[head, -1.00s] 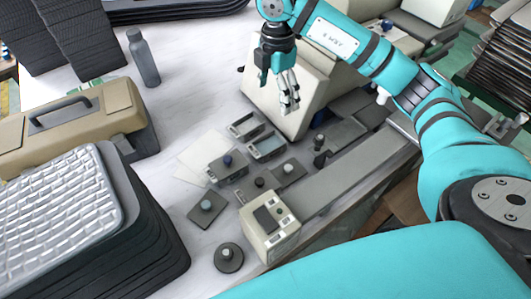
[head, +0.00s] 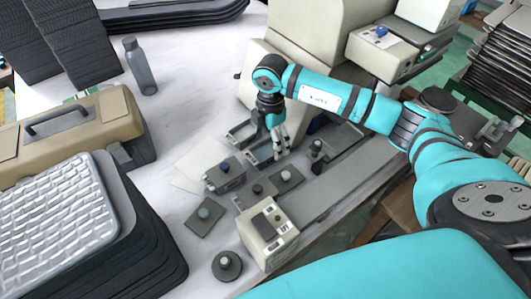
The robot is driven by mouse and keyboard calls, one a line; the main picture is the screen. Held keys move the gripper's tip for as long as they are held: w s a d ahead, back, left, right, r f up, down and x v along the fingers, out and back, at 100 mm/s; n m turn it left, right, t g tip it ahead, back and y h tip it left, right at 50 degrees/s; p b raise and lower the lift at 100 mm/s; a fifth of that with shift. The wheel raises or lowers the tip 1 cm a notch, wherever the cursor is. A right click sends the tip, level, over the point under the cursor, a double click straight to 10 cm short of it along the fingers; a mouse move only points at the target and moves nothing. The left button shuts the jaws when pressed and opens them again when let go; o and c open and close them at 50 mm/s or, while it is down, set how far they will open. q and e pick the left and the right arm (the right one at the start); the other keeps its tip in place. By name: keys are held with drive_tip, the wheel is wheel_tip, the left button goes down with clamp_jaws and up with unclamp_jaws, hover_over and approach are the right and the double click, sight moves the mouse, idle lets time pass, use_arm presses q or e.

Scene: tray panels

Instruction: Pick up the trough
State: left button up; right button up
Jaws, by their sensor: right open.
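Two small grey open-topped rectangular containers lie on the white table in the head view, and either could be the trough. The farther one (head: 238,134) shows in part, to the left of my right gripper. The nearer one (head: 257,154) is partly hidden by the gripper's fingers. My right gripper (head: 281,150) is open, with its fingers pointing down over or beside the right end of the nearer container. I cannot tell whether the fingers touch it. My left gripper is not in view.
A beige device (head: 266,232) is in front, a toolbox (head: 75,130) and bottle (head: 140,66) to the left.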

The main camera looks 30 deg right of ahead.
sight(265, 156)
drive_tip(key=f, duration=0.3)
drive_tip(key=a+f+p, duration=0.1)
drive_tip(key=shift+w+f, duration=0.25)
drive_tip(key=shift+f, duration=0.25)
drive_tip(key=shift+c, duration=0.4)
drive_tip(key=c, duration=1.4)
drive_tip(key=shift+r, duration=0.1)
